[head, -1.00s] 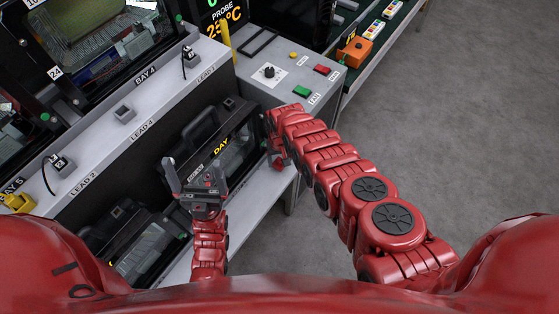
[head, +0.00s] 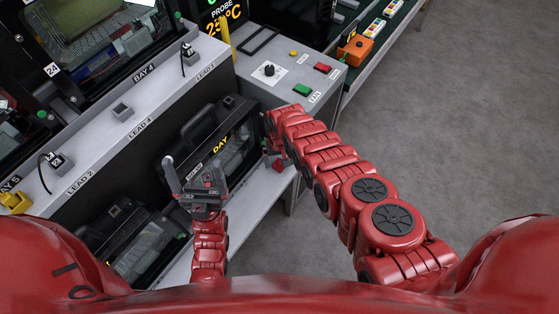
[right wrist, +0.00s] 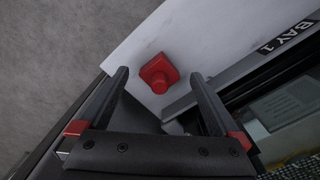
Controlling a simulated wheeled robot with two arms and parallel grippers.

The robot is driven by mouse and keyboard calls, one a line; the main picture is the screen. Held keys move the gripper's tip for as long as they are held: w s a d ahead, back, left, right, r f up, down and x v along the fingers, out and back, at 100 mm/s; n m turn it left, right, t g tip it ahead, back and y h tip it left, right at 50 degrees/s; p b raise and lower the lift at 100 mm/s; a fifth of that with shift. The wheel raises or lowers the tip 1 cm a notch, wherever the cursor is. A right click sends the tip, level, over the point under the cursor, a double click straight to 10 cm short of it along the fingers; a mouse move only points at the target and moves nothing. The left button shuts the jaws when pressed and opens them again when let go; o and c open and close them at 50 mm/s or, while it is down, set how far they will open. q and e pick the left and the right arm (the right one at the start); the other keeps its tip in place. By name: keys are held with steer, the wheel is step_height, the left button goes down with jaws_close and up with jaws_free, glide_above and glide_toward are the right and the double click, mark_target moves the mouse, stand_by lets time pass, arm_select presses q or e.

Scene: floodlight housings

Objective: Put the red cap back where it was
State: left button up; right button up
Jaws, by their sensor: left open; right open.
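The red cap (right wrist: 159,75) sits on the white shelf in the right wrist view, a squarish base with a round knob. A small red piece at the shelf's end in the head view (head: 279,165) looks like the same cap. My right gripper (right wrist: 158,90) is open, its two dark fingers on either side of the cap in the picture, with visible room on both sides. I cannot tell its height above the cap. My left gripper (head: 193,168) is open and empty, in front of the black floodlight housing (head: 232,152).
The BAY 1 label (right wrist: 286,36) and a housing lie close to the right finger. A second housing (head: 142,249) stands on the lower shelf. A grey panel (head: 285,75) with green, red and yellow buttons stands behind my right arm. The floor (head: 455,130) at right is clear.

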mark_target(280, 162)
steer(key=shift+r+p, duration=0.95)
steer(key=shift+p, duration=0.05)
step_height(280, 162, up, 3)
steer(key=shift+f+p, duration=0.15)
steer(key=shift+p, duration=0.45)
steer(key=shift+w+r, duration=0.1)
steer(key=shift+r, duration=0.2)
step_height(280, 162, up, 8)
steer(key=b, duration=0.1)
steer(key=shift+s, duration=0.2)
